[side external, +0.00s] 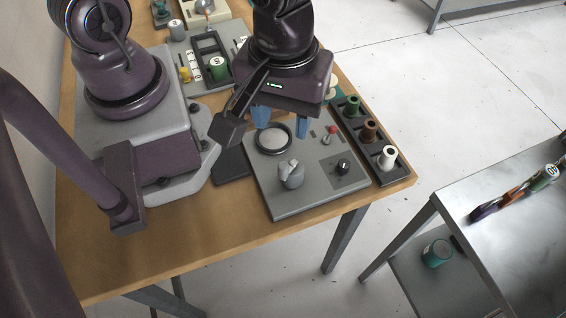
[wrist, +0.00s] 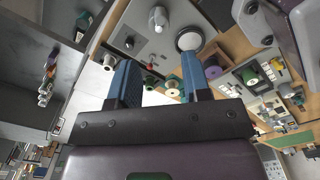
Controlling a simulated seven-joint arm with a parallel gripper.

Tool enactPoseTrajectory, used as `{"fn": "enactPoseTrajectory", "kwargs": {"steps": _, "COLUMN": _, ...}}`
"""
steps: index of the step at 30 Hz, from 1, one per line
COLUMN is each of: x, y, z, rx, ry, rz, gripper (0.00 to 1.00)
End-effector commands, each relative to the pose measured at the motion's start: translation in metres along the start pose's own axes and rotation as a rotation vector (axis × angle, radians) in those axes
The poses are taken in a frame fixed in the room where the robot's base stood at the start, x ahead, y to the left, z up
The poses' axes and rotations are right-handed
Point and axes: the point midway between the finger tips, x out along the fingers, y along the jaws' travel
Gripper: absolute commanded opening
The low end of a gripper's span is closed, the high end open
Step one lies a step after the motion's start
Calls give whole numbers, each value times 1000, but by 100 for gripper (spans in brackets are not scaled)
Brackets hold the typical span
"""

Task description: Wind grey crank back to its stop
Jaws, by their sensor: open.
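The grey crank (side external: 291,174) stands on the front left of a grey panel (side external: 318,192) on the wooden table. It also shows in the wrist view (wrist: 158,18) near the top edge. The exact angle of its handle is hard to tell. My gripper (side external: 281,126) is above the back of the panel, behind the crank and apart from it. Its two blue fingers are spread with nothing between them, as the wrist view also shows (wrist: 159,62).
The panel also carries a round dial (side external: 273,138), a red-tipped lever (side external: 330,134) and a black knob (side external: 343,166). A dark tray (side external: 377,161) with several spools stands along its right side. A metal side table (side external: 500,215) is at the right. Bare tabletop lies in front.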

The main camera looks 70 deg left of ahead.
Motion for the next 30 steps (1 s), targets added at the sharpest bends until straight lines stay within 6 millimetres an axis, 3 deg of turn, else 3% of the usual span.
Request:
{"fn": "enactPoseTrajectory", "kwargs": {"steps": 24, "x": 101, "y": -1, "z": 2, "rx": 4, "ry": 0, "rz": -4, "gripper": 44}}
{"fn": "enactPoseTrajectory", "kwargs": {"steps": 30, "x": 117, "y": 0, "z": 1, "rx": 1, "ry": 0, "rz": -1, "gripper": 44}}
